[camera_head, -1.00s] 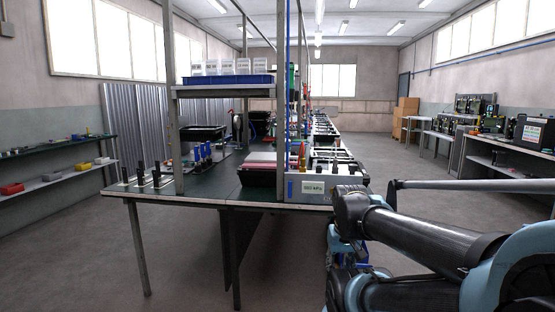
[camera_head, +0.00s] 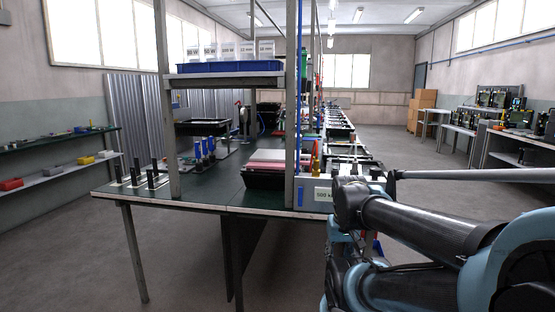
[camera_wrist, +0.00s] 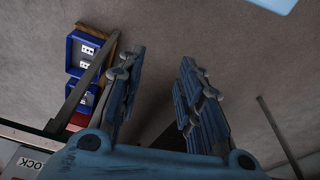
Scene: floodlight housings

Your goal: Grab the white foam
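A flat stack of pale sheets, white and pink, lies in a black tray (camera_head: 262,181) on the green-topped workbench. The white layer (camera_head: 278,155) at the back of the stack may be the white foam, but it is too small to be sure. My gripper (camera_wrist: 160,65) shows in the wrist view with its two blue fingers apart and nothing between them. In the head view my folded arm is at the lower right, to the right of the tray, and I cannot make out the fingers there.
The workbench (camera_head: 195,205) carries a shelf with a blue bin (camera_head: 230,67), and metal posts stand in front of it. A labelled box (camera_head: 308,196) sits right of the tray. Side shelves (camera_head: 70,173) stand at the left. Floor is free in front and along the right aisle.

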